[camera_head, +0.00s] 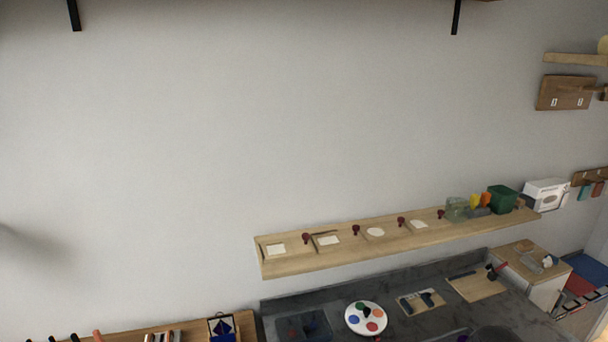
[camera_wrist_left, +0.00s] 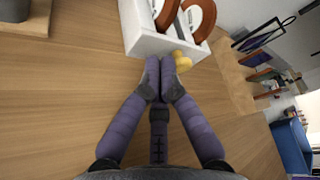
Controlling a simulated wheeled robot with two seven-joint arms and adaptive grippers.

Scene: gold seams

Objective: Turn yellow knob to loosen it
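The yellow knob (camera_wrist_left: 181,61) shows in the left wrist view. It sits at the lower front corner of a white box (camera_wrist_left: 150,42). The knob is not seen in the head view. Neither gripper shows in the head view, and the right gripper shows in no view.
Brown-rimmed round pieces (camera_wrist_left: 200,20) stand in the white box. The wooden surface (camera_wrist_left: 60,100) to its left is mostly clear. A dark container (camera_wrist_left: 15,10) stands at upper left. In the head view, a wooden shelf (camera_head: 340,253) and a dark counter (camera_head: 390,318) line the wall.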

